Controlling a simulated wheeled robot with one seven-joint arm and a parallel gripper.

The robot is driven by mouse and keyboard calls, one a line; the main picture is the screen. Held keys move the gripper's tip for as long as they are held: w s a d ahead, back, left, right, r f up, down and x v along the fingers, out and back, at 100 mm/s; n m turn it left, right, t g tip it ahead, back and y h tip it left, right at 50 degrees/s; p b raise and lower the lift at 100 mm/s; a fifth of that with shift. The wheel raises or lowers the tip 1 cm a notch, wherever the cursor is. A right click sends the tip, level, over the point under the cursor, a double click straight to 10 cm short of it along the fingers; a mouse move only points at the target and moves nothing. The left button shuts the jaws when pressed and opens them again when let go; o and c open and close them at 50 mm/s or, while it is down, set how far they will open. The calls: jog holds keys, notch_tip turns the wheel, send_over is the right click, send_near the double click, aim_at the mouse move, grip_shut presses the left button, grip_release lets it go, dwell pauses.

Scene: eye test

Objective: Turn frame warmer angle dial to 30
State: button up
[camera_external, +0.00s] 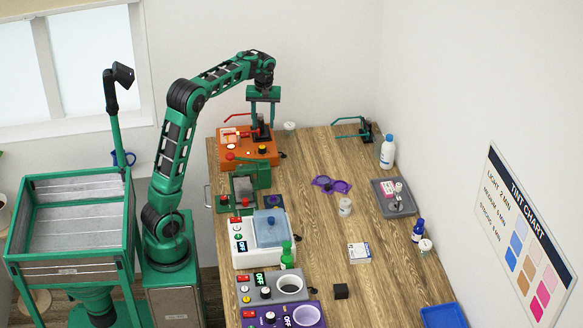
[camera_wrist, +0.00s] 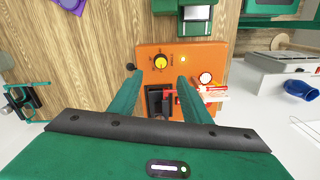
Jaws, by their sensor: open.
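An orange machine (camera_external: 268,158) stands at the far end of the wooden table; its orange top fills the middle of the wrist view (camera_wrist: 222,130). It carries a round yellow dial (camera_wrist: 160,62) with a dark pointer, beside small lettering too small to read. I cannot tell for certain that this machine is the frame warmer. My gripper (camera_external: 263,122) is over the orange machine, fingers pointing down. In the wrist view my gripper (camera_wrist: 163,80) is open, with its fingers apart and nothing held. The dial shows just beyond the fingertips, apart from them.
A black slot with a red part lies between the fingers; a white round button (camera_wrist: 206,78) is right. A green machine (camera_external: 262,177) stands in front. Grey (camera_external: 290,285) and purple (camera_external: 310,318) units with dials stand nearer.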

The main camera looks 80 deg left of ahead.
aim_at(263, 147)
jog(key=f, duration=1.1)
jog(key=shift+s+f, duration=0.2)
jog(key=shift+s, duration=0.05)
jog(key=shift+c, duration=0.4)
jog(key=c, duration=1)
